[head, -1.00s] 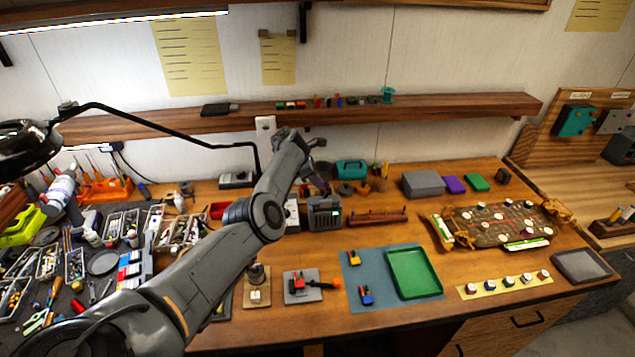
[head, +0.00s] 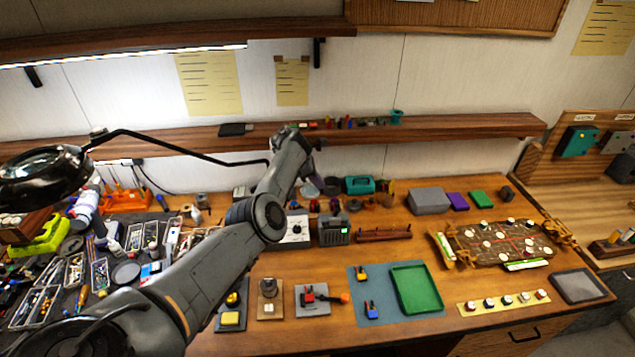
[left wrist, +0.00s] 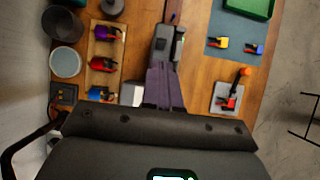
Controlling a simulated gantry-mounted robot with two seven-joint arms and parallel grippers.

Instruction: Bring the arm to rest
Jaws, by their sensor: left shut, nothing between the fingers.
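My left arm (head: 200,285) comes in from the lower left in the head view and reaches over the bench, its wrist (head: 287,165) raised in front of the wall shelf. Its fingers are mostly hidden behind the wrist there. In the left wrist view my left gripper (left wrist: 160,70) is shut and empty, above the bench. My right gripper is not in view.
A lamp (head: 45,175) on a thin arm hangs at the left, over a cluttered dark mat. A green tray (head: 417,288) lies on a blue mat (head: 358,318). A game board (head: 495,243) lies at right. The shelf (head: 450,128) crosses the wall behind.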

